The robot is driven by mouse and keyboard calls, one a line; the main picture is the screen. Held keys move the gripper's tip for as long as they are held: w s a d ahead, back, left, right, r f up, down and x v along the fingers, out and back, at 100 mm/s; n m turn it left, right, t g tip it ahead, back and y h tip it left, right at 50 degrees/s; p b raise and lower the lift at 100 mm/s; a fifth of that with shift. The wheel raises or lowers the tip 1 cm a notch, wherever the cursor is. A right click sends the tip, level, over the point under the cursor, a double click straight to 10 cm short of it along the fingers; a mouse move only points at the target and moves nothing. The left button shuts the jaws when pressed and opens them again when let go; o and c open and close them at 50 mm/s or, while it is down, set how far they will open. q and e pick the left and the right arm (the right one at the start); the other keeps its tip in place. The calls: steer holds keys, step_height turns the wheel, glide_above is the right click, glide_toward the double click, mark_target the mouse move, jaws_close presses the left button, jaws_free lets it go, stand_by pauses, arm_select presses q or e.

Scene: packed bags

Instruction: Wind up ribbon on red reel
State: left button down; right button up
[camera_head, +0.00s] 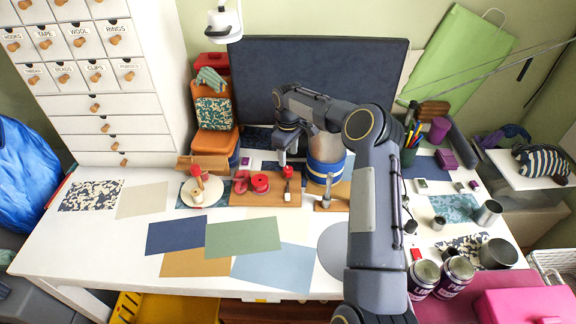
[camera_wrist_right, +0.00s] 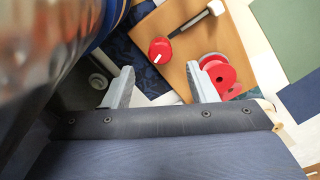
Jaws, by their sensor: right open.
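The red reel (camera_head: 259,183) sits on a wooden board (camera_head: 265,200) at the back of the white table. It also shows in the right wrist view (camera_wrist_right: 219,73), partly behind one finger. A red knob (camera_head: 288,172) stands beside it on the same board; from above in the wrist view it is a red disc with a white mark (camera_wrist_right: 160,50). My right gripper (camera_head: 283,157) is above the knob, jaws apart with nothing seen between them. In the wrist view its two fingers (camera_wrist_right: 160,90) point toward the board. I cannot make out the ribbon clearly. My left gripper is not in view.
A blue-banded cylinder (camera_head: 326,170) stands right of the board, close to my right arm. A round cream plate (camera_head: 202,191) holding a red-topped item is left. A dark panel (camera_head: 315,85) rises behind. Flat coloured sheets (camera_head: 243,238) lie in front; the left tabletop is mostly clear.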

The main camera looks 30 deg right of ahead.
mark_target(288, 168)
step_height(288, 168, down, 6)
steer(key=shift+f+p, duration=0.15)
steer(key=shift+p, duration=0.25)
steer(key=c, duration=1)
